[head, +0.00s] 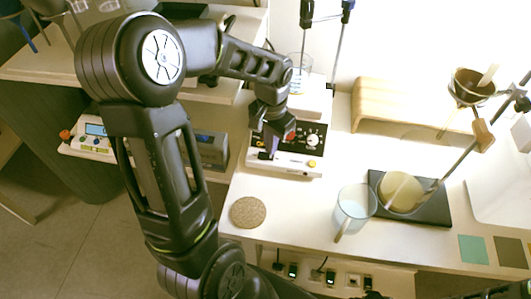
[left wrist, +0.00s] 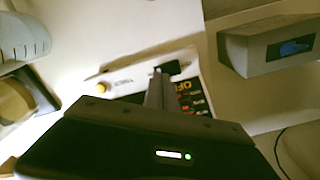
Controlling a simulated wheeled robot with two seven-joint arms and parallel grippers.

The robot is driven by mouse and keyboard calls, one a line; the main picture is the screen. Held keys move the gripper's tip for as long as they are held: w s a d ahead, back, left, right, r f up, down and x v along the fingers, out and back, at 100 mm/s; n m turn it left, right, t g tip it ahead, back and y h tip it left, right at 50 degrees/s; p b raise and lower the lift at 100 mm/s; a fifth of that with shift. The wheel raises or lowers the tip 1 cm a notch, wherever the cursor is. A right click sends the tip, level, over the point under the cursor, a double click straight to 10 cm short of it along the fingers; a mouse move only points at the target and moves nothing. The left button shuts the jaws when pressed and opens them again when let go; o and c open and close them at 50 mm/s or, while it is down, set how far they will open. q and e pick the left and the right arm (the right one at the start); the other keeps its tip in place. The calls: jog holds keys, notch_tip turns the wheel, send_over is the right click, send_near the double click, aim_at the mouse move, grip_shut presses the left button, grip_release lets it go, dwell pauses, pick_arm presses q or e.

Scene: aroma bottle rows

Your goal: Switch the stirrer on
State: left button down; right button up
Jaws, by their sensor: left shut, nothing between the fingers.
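The stirrer (head: 312,143) stands on the white bench, with dark controls, a round knob and a yellow-orange button (head: 312,163) on its front. My left gripper (head: 270,148) hangs over the left part of that front and hides some of it. My right gripper is not in view.
A beaker (head: 300,66) stands on the stirrer between stand rods. A grey box (head: 210,148) and a white scale (head: 92,140) are to the left. A cork mat (head: 248,212), a glass beaker (head: 354,208) and a wooden riser (head: 412,108) are on the bench.

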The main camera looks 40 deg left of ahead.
pick_arm(q)
jog(key=shift+f+b, duration=0.8)
jog(key=shift+f, duration=0.25)
dwell(0.9)
jog(key=shift+r, duration=0.1)
jog(key=shift+r+p, duration=2.75)
jog(key=shift+r, duration=0.7)
